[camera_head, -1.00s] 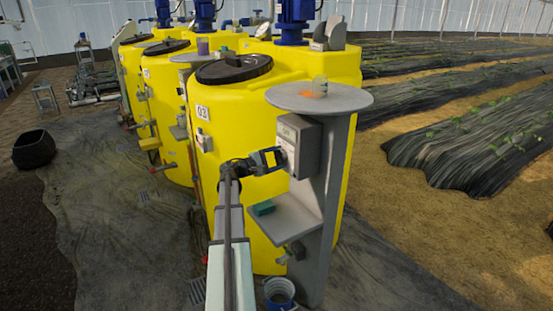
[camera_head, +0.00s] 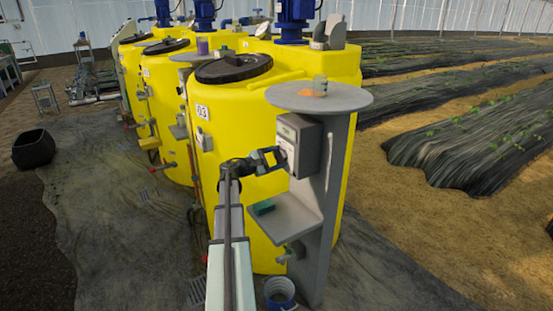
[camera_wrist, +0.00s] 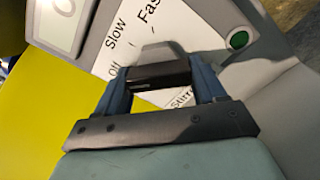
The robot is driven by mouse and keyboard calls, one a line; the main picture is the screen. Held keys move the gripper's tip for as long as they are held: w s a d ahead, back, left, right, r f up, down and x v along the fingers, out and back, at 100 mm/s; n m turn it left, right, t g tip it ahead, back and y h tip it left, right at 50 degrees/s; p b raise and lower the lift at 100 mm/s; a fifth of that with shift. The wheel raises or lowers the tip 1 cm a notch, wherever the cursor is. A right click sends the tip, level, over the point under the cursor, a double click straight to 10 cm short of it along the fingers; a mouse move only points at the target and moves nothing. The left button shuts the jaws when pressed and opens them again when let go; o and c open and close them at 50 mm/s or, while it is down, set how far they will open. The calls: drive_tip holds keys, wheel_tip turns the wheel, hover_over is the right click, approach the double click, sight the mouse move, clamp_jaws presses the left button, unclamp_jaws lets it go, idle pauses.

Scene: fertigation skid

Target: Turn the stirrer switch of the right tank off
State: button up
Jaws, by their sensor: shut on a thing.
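The right tank (camera_head: 232,150) is yellow and marked 03. A grey stirrer switch box (camera_head: 302,145) is fixed to the grey post in front of it. My gripper (camera_head: 276,158) is at the box's left face. In the wrist view, my gripper (camera_wrist: 162,82) is shut on the dark switch knob (camera_wrist: 157,76), with a blue finger at each end of it. The white label (camera_wrist: 125,38) behind reads "Slow", "Off" and "Fast", with part of "Stirrer" below. The fingers cover part of the label. I cannot tell which setting the knob points to.
A green round button (camera_wrist: 238,40) is on the box near the right finger. A round grey top (camera_head: 300,98) holding a small jar is above the box. A grey shelf (camera_head: 292,218) with a green block (camera_head: 264,208) is below. A blue bucket (camera_head: 279,292) stands on the ground.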

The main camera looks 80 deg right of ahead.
drive_tip(key=o, duration=1)
drive_tip(key=shift+c, duration=0.2)
drive_tip(key=shift+w, duration=0.1)
drive_tip(key=v, duration=1.3)
drive_tip(key=shift+w+a, duration=0.2)
drive_tip(key=shift+a, duration=0.1)
